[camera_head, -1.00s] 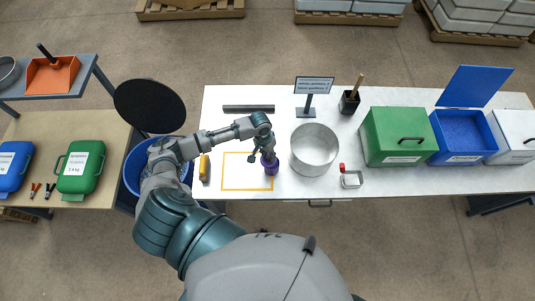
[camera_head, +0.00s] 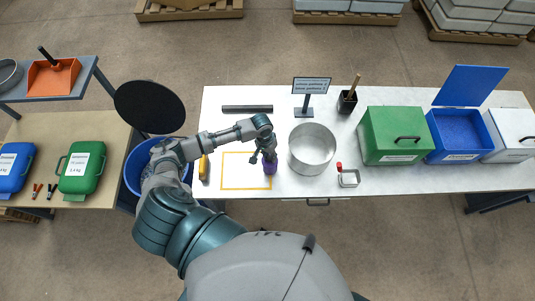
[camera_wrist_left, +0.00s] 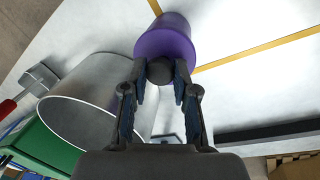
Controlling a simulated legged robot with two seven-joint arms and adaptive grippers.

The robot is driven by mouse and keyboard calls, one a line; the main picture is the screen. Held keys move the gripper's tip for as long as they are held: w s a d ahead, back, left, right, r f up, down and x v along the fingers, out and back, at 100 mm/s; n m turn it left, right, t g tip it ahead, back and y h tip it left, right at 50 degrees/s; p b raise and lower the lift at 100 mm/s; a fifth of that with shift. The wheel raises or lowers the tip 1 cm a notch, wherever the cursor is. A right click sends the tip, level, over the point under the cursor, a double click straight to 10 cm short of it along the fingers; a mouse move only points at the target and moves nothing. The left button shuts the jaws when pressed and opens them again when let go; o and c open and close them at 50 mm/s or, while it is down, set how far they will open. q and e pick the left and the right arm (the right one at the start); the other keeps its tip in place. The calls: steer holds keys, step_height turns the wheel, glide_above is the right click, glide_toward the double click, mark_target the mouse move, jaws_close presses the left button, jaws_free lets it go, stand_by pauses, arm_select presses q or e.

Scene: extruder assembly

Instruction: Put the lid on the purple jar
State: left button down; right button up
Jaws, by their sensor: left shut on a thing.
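The purple jar (camera_head: 270,168) stands on the white table at the right side of the yellow outlined rectangle, and it fills the top middle of the left wrist view (camera_wrist_left: 168,22). My left gripper (camera_head: 268,154) is right above the jar, pointing down. In the left wrist view its fingertips (camera_wrist_left: 160,74) are shut on a dark round knob (camera_wrist_left: 160,71), which I take to be the lid's. The knob lies against the jar's wider purple end (camera_wrist_left: 166,44). I cannot tell whether a gap remains between lid and jar. My right gripper is not in view.
A large metal pot (camera_head: 313,150) stands close to the right of the gripper. A yellow object (camera_head: 204,168) lies left of the outline, a dark bar (camera_head: 247,109) behind.

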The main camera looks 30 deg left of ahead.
arm_select(q)
steer(key=shift+d+r, duration=0.1)
steer(key=shift+d, duration=0.3)
steer(key=shift+d+r, duration=0.15)
steer(key=shift+d, duration=0.5)
steer(key=shift+a, duration=0.5)
steer(key=shift+a+f, duration=0.3)
steer(key=shift+a, duration=0.55)
steer(key=shift+d, duration=0.35)
steer(key=shift+a, duration=0.45)
steer(key=shift+a+f, duration=0.1)
steer(key=shift+a, duration=0.2)
steer(key=shift+d, duration=0.1)
steer(key=shift+d+p, duration=0.4)
steer(key=shift+d, duration=0.5)
steer(key=shift+p, duration=0.45)
steer(key=shift+d, duration=0.3)
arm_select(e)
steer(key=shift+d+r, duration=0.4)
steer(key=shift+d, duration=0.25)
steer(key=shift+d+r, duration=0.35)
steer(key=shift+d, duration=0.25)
